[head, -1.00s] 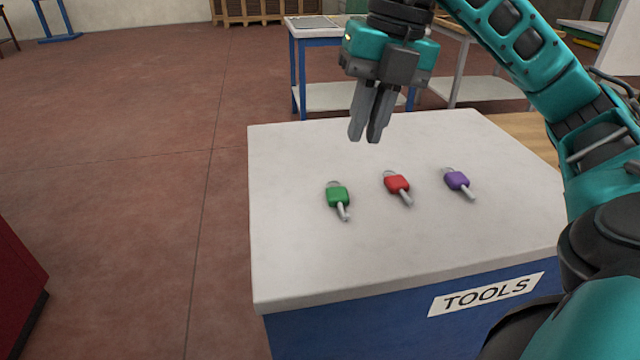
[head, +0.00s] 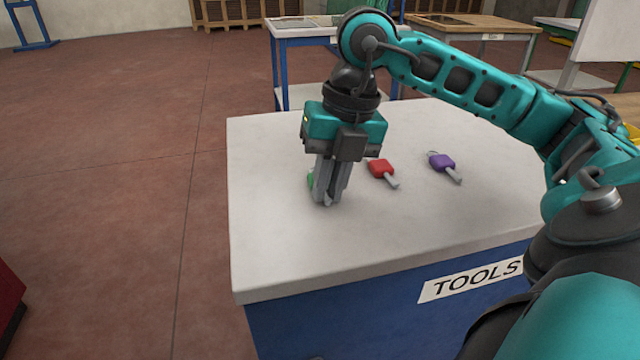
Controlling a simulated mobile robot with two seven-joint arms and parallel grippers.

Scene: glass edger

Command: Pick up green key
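The green key (head: 311,181) lies on the white top of the tools table (head: 275,245). Only a bit of its green head shows at the left of my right gripper (head: 328,198); the rest is hidden behind the fingers. My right gripper points straight down, with its fingertips at the key, close to the table top. The frames do not show whether the fingers touch or grip the key. My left gripper is not in view.
A red key (head: 381,168) lies just right of my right gripper, and a purple key (head: 442,162) lies farther right. The front and left of the table top are clear. Other workbenches (head: 300,32) stand behind.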

